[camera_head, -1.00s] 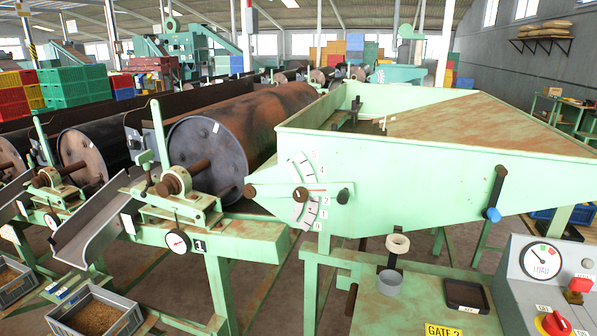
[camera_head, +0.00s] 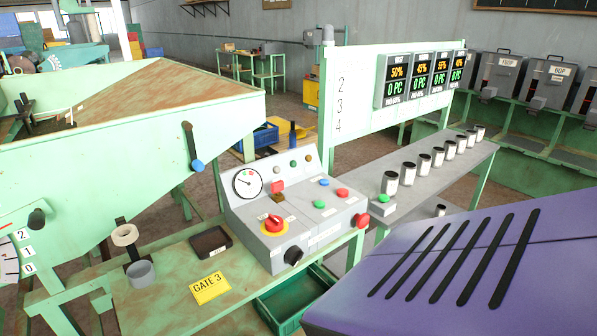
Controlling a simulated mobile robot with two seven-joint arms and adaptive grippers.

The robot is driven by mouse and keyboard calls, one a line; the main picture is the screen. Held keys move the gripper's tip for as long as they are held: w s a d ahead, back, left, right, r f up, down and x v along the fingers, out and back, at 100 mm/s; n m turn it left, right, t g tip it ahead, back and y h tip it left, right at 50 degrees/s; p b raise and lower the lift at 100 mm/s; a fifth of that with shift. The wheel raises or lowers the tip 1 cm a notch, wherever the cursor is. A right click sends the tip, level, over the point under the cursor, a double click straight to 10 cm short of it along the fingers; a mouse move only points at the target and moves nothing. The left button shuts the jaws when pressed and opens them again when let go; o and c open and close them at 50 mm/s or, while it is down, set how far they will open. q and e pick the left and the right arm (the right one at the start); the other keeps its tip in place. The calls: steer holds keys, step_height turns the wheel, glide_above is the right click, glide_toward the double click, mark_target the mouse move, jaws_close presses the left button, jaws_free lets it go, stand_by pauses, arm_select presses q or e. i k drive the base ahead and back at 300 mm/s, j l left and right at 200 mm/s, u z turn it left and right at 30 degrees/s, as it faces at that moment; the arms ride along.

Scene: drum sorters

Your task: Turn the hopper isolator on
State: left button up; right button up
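A grey control box (camera_head: 300,212) stands on the right part of the green bench. On its sloped front is a red rotary handle on a yellow disc (camera_head: 273,225), which looks like the isolator; small labels are beside it, too small to read surely. I cannot tell whether it is on or off. The green hopper (camera_head: 130,155) stands to the left of the box. Neither of my grippers is in view.
The box also bears a load dial (camera_head: 248,183), green, blue and red buttons, and a black knob (camera_head: 293,256). A yellow GATE 3 sign (camera_head: 210,288) and a black tray (camera_head: 211,242) lie left of it. Several jars stand on a grey shelf (camera_head: 425,185) to the right.

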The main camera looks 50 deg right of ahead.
mark_target(274, 223)
steer(key=z, duration=1.65)
